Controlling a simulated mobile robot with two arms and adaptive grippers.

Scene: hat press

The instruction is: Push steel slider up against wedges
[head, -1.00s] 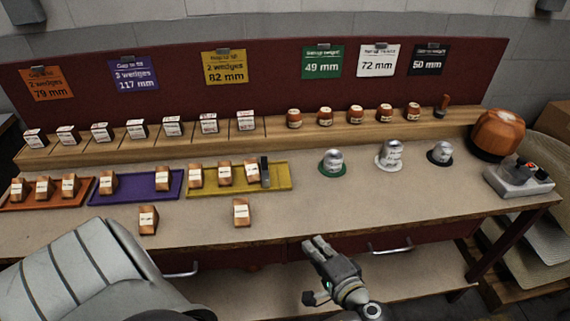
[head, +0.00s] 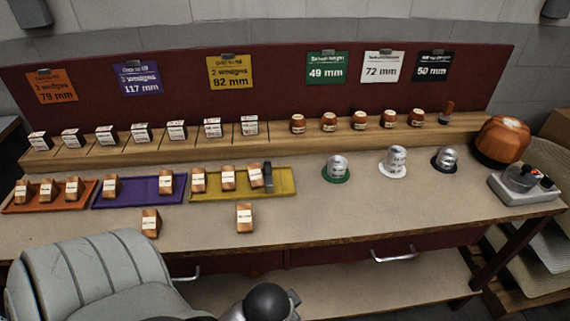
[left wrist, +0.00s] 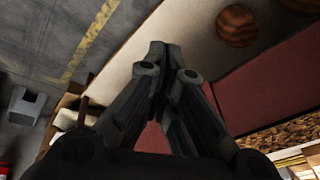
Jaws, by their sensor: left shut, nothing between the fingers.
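The steel slider (head: 267,176) is a dark grey upright piece in the yellow tray (head: 286,184), in the head view. Three wooden wedges with white labels stand to its left: a left one (head: 199,180), a middle one (head: 228,178) and a right one (head: 255,176). The right wedge is close beside the slider; I cannot tell whether they touch. Gaps show between the wedges. My left gripper (left wrist: 166,52) is shut and empty in the left wrist view, away from the slider. I see no gripper in the head view.
An orange tray (head: 12,209) and a purple tray (head: 138,189) hold more wedges. Two loose wedges (head: 150,223) (head: 245,217) stand in front of the trays. Metal cups on green, white and black discs stand to the right. The bench front at centre right is clear.

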